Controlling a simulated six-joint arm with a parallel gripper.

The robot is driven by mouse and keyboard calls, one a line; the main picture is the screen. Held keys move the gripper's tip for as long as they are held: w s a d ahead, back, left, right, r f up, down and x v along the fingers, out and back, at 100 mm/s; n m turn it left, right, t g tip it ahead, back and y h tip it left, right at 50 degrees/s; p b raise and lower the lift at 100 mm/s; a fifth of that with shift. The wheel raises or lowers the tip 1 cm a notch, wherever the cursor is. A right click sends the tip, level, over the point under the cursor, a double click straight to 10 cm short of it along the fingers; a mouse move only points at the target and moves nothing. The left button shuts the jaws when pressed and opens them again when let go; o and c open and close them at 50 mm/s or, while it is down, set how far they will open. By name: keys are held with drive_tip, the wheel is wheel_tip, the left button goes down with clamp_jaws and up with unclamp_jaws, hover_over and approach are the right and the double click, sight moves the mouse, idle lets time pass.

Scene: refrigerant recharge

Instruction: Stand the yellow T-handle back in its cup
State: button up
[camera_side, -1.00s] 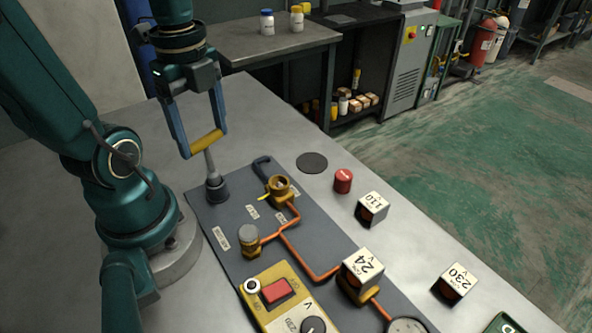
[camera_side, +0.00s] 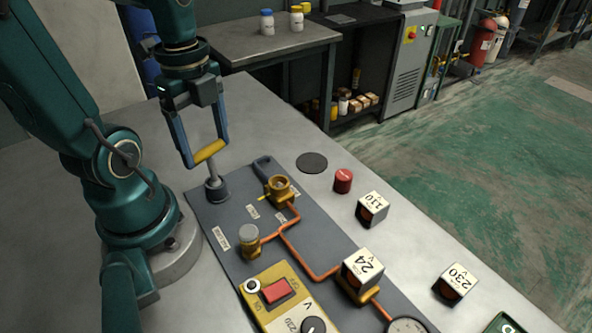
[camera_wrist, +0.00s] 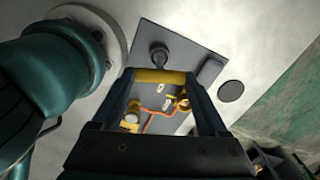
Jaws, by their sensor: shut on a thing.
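The yellow T-handle (camera_side: 209,151) is held crosswise between the two blue fingers of my gripper (camera_side: 206,156), which is shut on its yellow bar. Its grey shaft (camera_side: 213,172) points down, close to upright, with its lower end in the dark cup (camera_side: 217,190) at the far left corner of the grey panel. How deep the shaft sits is hidden by the cup wall. In the wrist view the yellow bar (camera_wrist: 160,76) spans the fingers, and the dark cup (camera_wrist: 159,55) shows just beyond it.
The grey panel (camera_side: 213,218) carries a brass fitting (camera_side: 279,187), a capped valve (camera_side: 249,238), orange pipes and a yellow switch box (camera_side: 258,299). A 24 V block (camera_side: 362,267) sits on it. A red cap (camera_side: 343,181) and the 110 block (camera_side: 372,207) stand right of it.

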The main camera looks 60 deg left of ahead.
drive_tip(key=shift+f, duration=0.4)
drive_tip(key=o, duration=1.2)
drive_tip(key=shift+o, duration=0.2)
drive_tip(key=shift+r, duration=3.5)
